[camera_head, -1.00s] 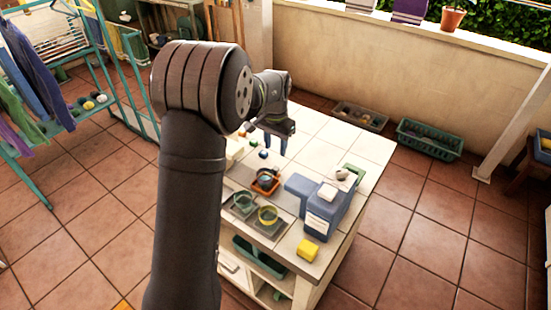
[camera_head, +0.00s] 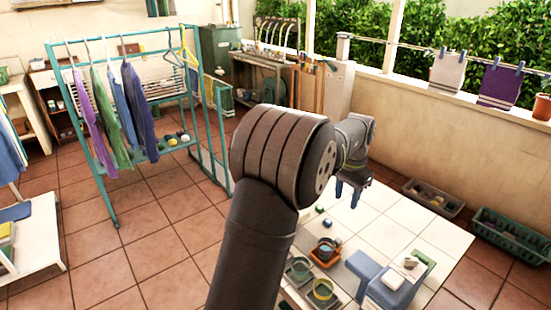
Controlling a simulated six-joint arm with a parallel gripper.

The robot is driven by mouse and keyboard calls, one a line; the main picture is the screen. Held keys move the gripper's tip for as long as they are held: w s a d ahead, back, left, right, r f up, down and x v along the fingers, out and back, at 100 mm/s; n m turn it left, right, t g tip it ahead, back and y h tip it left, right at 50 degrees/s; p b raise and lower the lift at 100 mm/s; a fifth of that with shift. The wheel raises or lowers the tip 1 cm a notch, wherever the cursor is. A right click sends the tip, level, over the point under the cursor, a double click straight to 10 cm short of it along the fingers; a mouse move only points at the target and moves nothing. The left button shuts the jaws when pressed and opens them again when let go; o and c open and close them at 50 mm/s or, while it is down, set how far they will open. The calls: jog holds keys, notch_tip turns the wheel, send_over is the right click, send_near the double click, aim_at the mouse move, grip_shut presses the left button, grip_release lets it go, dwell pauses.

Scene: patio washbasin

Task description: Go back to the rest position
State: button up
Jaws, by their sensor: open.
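My gripper (camera_head: 346,200) is in the middle right of the view, at the end of my dark arm. It points down over the far part of the white tiled table (camera_head: 410,225). Its two dark fingers are apart, with nothing seen between them. My upper arm fills the centre foreground and hides part of the table's left side.
A clothes rack (camera_head: 112,215) stands left. Crates (camera_head: 510,238) lie along the right wall.

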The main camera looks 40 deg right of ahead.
aim_at(338, 239)
notch_tip(338, 239, down, 17)
jog(key=shift+f, duration=0.1)
jog(key=shift+w, duration=0.15)
dwell(0.4)
jog(key=shift+r, duration=0.2)
dwell(1.2)
jog(key=shift+r, duration=0.25)
notch_tip(338, 239, up, 17)
jog(key=shift+f, duration=0.15)
dwell(0.3)
